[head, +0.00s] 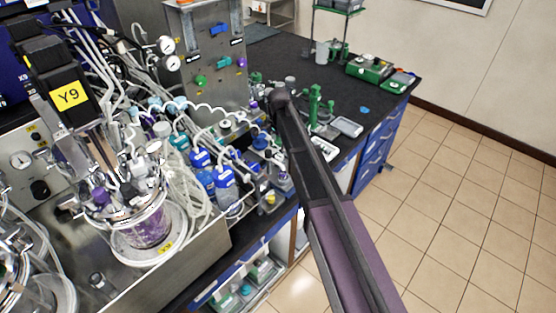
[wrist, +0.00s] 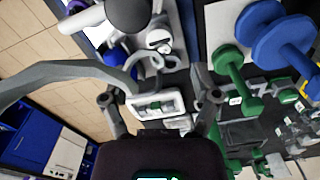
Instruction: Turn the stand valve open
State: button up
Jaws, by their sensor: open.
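My gripper (wrist: 160,98) shows in the wrist view with its two dark fingers spread and apart. A pale piece with green parts (wrist: 155,105) shows beyond the gap; I cannot tell that either finger touches it. A green knobbed part (wrist: 236,72) and a larger blue knobbed part (wrist: 277,38) are to the right of the fingers. In the head view, an upright metal panel (head: 205,45) carries blue (head: 220,28) and green (head: 224,62) handles. I cannot tell which part is the stand valve. The fingers cannot be made out in the head view.
A glass bioreactor vessel (head: 145,225) and many hoses crowd the left of the head view. Blue-capped bottles (head: 225,180) stand near the bench front. Green stands (head: 314,105) and a tray (head: 347,127) are on the black bench (head: 375,112). The tiled floor (head: 470,200) is clear.

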aim_at(278, 156)
jog(key=shift+f+b, duration=2.85)
jog(key=shift+f, duration=0.3)
grip_shut()
